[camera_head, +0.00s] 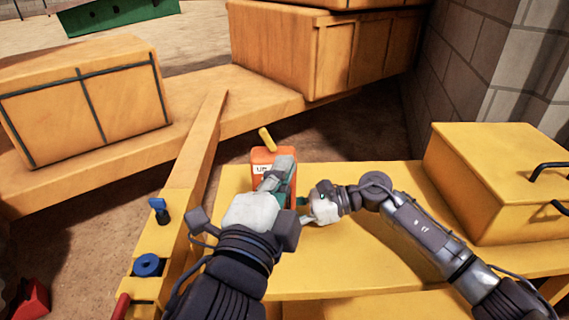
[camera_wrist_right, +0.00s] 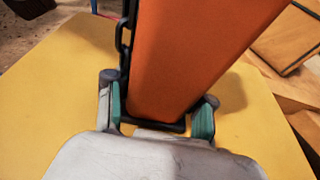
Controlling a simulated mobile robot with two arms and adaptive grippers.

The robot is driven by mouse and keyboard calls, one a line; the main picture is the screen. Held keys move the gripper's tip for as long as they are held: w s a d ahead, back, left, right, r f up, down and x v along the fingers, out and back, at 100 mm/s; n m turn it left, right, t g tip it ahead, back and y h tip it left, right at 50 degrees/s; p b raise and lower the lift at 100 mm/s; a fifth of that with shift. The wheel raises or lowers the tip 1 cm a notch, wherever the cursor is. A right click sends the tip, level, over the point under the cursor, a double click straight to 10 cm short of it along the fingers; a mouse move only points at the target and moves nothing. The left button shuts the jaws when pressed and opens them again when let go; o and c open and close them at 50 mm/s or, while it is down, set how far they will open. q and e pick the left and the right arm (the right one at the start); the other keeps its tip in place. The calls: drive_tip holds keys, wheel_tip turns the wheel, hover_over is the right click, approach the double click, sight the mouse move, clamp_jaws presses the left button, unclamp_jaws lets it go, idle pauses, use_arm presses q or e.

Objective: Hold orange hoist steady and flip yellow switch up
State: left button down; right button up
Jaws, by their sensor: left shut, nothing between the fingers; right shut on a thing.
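The orange hoist (camera_head: 259,157) is an upright box on the yellow table, partly hidden behind my left gripper. The yellow switch (camera_head: 266,138) sticks up from its top and leans to the upper left. My left gripper (camera_head: 284,166) is shut and empty, in front of the hoist's face with its tips just below the switch; I cannot tell if it touches. My right gripper (camera_head: 303,207) is at the hoist's lower right side. In the right wrist view its fingers sit on both sides of the orange hoist (camera_wrist_right: 190,60), shut on it near its base.
The yellow table (camera_head: 350,255) is bare in front of the hoist. A yellow box with black handles (camera_head: 495,180) stands at the right. A yellow beam (camera_head: 190,180) with a blue switch (camera_head: 158,207) and blue knob (camera_head: 147,265) runs along the left. Large yellow blocks (camera_head: 275,55) stand behind.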

drive_tip(key=o, duration=0.9)
